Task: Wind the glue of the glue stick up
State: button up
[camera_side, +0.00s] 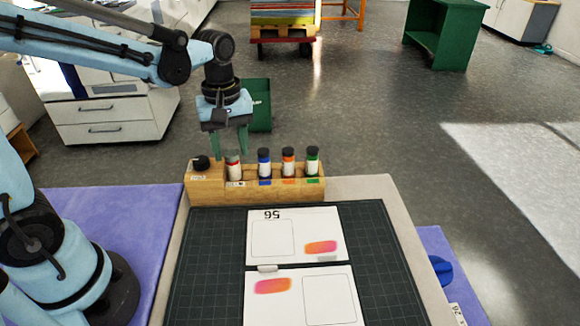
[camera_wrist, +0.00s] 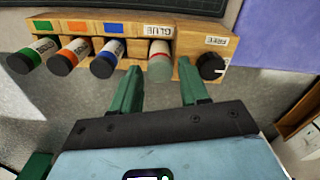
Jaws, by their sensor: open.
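The glue stick (camera_side: 233,168) stands upright in the wooden rack, in the slot labelled GLUE. It has a white body with red markings and a pale grey end with no black cap on it. In the wrist view the glue stick (camera_wrist: 160,60) shows between the two green fingers. My gripper (camera_side: 230,152) is open above the rack at the glue stick, its fingers apart on either side. In the wrist view my gripper (camera_wrist: 159,68) holds nothing. I cannot tell whether any glue shows above the tube.
The wooden rack (camera_side: 255,194) also holds blue (camera_side: 264,163), orange (camera_side: 288,162) and green (camera_side: 312,161) labelled tubes with black caps. A black round piece (camera_side: 200,163) sits at the slot labelled FREE. A dark cutting mat (camera_side: 385,265) with white cards (camera_side: 290,228) lies in front.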

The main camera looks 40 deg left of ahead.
jog(key=c, duration=0.6)
jog(key=m, duration=0.4)
jog(key=shift+m, duration=0.4)
jog(key=shift+m, duration=0.7)
jog(key=m, duration=0.3)
jog(key=shift+m, duration=0.4)
jog(key=m, duration=0.3)
jog(key=shift+m, duration=0.7)
